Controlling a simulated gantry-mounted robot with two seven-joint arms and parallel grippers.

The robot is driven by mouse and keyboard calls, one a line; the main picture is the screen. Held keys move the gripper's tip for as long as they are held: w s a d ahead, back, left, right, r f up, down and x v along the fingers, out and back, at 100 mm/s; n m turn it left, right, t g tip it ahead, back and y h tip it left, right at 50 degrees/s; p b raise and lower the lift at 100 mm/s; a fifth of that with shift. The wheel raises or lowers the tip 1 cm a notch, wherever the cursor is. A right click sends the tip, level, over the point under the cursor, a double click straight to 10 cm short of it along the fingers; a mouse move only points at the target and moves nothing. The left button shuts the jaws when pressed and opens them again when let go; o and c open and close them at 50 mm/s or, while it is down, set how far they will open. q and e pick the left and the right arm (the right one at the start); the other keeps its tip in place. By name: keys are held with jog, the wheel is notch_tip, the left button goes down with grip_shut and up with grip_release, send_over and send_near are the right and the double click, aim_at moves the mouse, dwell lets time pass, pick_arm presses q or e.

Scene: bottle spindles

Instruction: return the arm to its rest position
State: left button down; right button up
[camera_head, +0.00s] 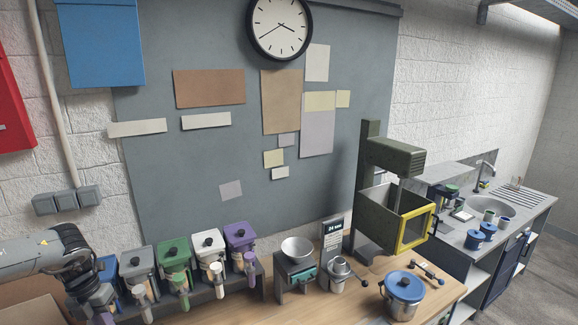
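My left arm comes in from the left edge, grey with a dark wrist. My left gripper (92,296) is at the lower left, in front of the blue container (108,270) at the row's left end. Its fingers are small, dark and overlap the things behind them, so I cannot tell whether they are open, shut or holding anything. My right arm and gripper are not in view.
Grey (137,261), green (173,254), white (208,244) and purple (240,236) containers continue the row. Right of them are a bowl (297,249), a blue-lidded pot (403,290) and a yellow-framed machine (416,228). Some wooden tabletop (350,308) is bare in front.

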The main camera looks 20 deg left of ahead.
pick_arm(q)
jog(key=s+d+f+n+t+h+p, duration=0.1)
jog(key=s+d+f+n+h, duration=0.15)
jog(key=s+d+f, duration=0.6)
jog(key=s+d+f+n+t+h+p, duration=0.15)
jog(key=s+d+f+h, duration=0.35)
jog(key=f, duration=0.6)
jog(key=w+d+f+n+t+y+p, duration=0.15)
jog(key=d+n+t, duration=0.4)
jog(key=d, duration=1.65)
jog(key=w+d+r+n+t+y+p, duration=0.1)
jog(key=w+d+r+n+t+y, duration=0.2)
jog(key=d+r+n, duration=0.4)
notch_tip(320, 180, up, 5)
jog(key=n+g+y, duration=0.3)
jog(key=n, duration=0.5)
jog(key=s+a+n+g+y, duration=0.1)
jog(key=s+a+n+g, duration=0.2)
jog(key=s, duration=0.5)
jog(key=shift+a+f+n+g+y, duration=0.3)
jog(key=shift+f+n+g+y, duration=0.15)
jog(key=shift+g, duration=0.35)
jog(key=shift+w, duration=0.1)
